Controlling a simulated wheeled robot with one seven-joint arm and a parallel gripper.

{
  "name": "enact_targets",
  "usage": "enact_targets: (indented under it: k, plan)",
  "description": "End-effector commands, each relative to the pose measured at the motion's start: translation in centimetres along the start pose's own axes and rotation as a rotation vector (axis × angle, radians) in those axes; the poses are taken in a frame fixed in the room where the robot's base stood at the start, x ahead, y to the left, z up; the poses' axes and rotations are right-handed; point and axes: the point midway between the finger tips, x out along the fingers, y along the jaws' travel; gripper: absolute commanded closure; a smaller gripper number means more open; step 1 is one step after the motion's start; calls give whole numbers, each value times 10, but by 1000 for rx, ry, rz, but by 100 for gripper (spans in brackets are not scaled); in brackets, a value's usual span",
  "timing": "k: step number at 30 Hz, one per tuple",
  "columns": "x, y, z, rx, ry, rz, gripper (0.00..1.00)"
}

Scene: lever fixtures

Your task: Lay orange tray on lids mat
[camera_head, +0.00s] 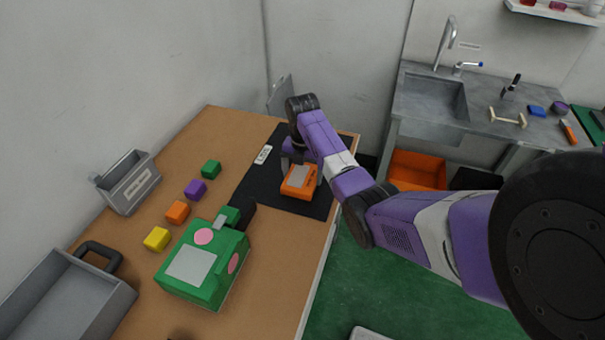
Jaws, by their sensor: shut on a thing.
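The orange tray (299,184) is a small orange piece with a grey panel on top, at the right part of the black mat (262,190) on the wooden table. A small white label (263,155) lies on the mat's left part. My gripper (297,160) is over the far end of the tray and shut on it. My arm hides the fingertips in part. I cannot tell whether the tray touches the mat or is held just above it.
A green machine (205,262) stands near the mat's front left. Several coloured cubes, including a green cube (211,168), line the table's left. A grey bin (128,182) and a grey tray with a handle (66,300) stand farther left. A sink counter (470,110) is at right.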

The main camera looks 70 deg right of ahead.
Motion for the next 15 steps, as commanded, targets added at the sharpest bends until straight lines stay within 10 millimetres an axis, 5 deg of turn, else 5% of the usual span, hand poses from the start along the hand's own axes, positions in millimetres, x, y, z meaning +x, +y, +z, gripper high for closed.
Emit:
enact_targets:
  k: [9, 10, 15]
  plan:
    - [2, 0, 0, 0, -1, 0, 61]
    - [3, 0, 0, 0, 0, 0, 8]
    - [2, 0, 0, 0, 0, 0, 0]
